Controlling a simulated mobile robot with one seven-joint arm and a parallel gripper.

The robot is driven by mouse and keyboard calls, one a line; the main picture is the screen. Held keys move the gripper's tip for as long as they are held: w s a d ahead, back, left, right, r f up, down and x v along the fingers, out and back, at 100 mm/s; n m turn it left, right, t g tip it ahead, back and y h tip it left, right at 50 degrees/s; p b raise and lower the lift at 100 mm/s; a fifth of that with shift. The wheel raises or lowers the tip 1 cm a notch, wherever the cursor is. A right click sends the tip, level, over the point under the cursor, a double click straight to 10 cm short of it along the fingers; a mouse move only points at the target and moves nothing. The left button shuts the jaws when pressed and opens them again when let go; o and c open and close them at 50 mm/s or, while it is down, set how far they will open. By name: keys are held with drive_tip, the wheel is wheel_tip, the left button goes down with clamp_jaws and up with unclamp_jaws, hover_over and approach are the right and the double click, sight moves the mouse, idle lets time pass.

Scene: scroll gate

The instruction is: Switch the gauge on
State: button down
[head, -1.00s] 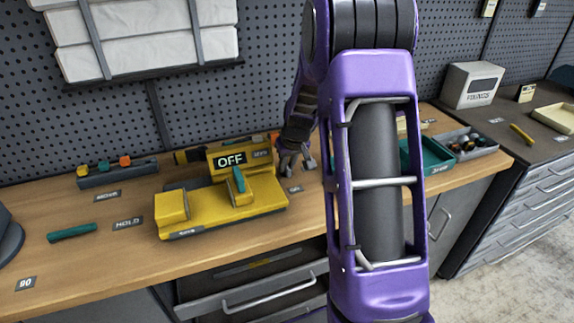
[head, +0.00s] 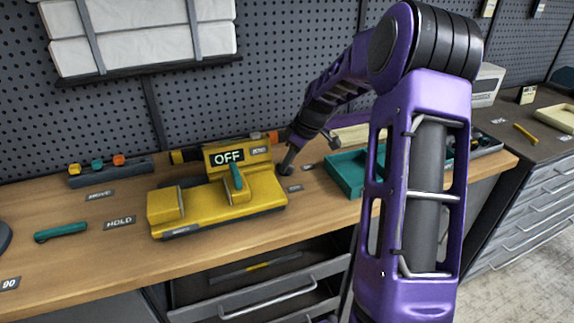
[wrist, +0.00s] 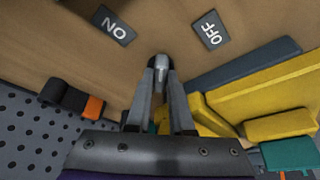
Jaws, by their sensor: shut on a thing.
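The yellow gauge (head: 205,205) stands on the bench, its display (head: 227,156) reading OFF and a teal lever (head: 237,178) on its front. In the wrist view its yellow body (wrist: 265,90) lies at the right. My gripper (head: 285,171) is low beside the gauge's right end. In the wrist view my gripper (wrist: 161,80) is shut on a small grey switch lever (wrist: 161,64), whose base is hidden. An ON label (wrist: 114,25) lies left of the lever and an OFF label (wrist: 211,29) lies right of it. The lever's tilt is hard to tell.
A teal tray (head: 345,174) lies right of my gripper. A block rack (head: 110,172) and a loose teal bar (head: 61,232) lie at the left, near a HOLD label (head: 120,223). The pegboard wall (head: 285,70) rises behind. An open drawer (head: 255,290) is below the bench edge.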

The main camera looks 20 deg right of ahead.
drive_tip(key=n+g+y+p, duration=0.1)
drive_tip(key=n, duration=0.3)
drive_tip(key=shift+w+d+r+n, duration=0.1)
drive_tip(key=shift+n, duration=0.2)
drive_tip(key=n+g+p, duration=0.2)
drive_tip(key=n, duration=0.2)
drive_tip(key=shift+w+n, duration=0.1)
drive_tip(key=shift+n, duration=0.3)
drive_tip(key=c, duration=0.8)
unclamp_jaws()
drive_tip(key=p+v, duration=0.2)
drive_tip(key=v, duration=1.5)
drive_tip(key=shift+w+d, duration=0.35)
drive_tip(key=shift+d, duration=0.1)
